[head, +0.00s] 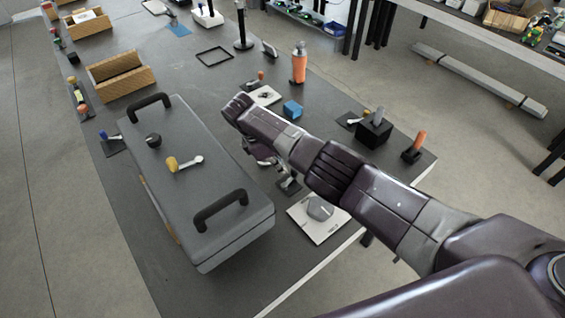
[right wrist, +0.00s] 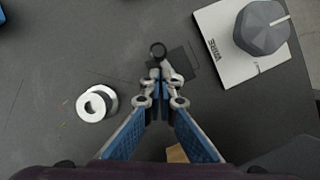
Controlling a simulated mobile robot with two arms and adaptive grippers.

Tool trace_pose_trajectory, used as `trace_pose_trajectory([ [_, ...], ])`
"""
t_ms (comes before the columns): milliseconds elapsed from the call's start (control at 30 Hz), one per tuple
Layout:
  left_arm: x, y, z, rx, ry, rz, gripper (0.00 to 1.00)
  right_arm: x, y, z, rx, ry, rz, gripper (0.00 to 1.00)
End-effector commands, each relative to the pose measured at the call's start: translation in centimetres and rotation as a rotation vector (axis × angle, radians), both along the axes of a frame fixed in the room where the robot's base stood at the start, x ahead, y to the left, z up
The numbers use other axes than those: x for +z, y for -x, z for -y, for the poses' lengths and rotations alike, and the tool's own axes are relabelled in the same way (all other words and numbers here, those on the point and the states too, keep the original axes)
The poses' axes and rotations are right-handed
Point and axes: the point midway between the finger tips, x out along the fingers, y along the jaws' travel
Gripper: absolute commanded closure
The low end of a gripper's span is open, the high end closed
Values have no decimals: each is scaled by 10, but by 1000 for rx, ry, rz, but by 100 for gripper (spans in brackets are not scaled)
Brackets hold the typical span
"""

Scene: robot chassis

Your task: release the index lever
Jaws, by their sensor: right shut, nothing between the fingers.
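A small lever with a dark round knob (right wrist: 158,49) and a dark base plate (right wrist: 187,61) lies at the fingertips in the right wrist view. It seems to be the index lever. In the head view a small dark fitting (head: 289,184), likely the same lever, shows partly behind my right arm. My right gripper (head: 262,158) is low over the bench, and its shut fingers also show in the right wrist view (right wrist: 161,78). Nothing is held between them. I cannot tell whether the fingertips touch the lever. My left gripper is not in view.
A white panel with a grey knob (head: 320,208) sits right of the fingers. A white ring (right wrist: 97,103) lies left of them. A large grey case (head: 200,150) with two black handles stands to the left. An orange bottle (head: 299,66) and a blue block (head: 292,108) stand farther back.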

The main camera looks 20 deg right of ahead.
Motion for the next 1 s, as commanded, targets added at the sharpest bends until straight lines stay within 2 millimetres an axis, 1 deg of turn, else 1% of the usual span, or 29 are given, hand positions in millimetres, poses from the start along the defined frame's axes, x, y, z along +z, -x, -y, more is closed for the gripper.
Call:
trace_pose_trajectory([
  [33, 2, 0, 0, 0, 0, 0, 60, 1, 1, -1, 0, 0, 0, 100],
  [333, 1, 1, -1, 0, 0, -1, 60, 0, 1, -1, 0, 0, 0, 100],
  [467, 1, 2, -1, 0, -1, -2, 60, 7, 0, -4, 1, -2, 2, 100],
  [567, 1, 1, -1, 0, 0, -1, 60, 21, -1, -10, 1, -3, 3, 100],
  [800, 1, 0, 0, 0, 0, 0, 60, 70, -3, -30, 2, -2, 4, 100],
  [900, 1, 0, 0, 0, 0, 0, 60, 87, -3, -36, 1, -2, 4, 100],
  [1000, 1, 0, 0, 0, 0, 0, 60, 99, -3, -41, 1, -1, 2, 100],
])
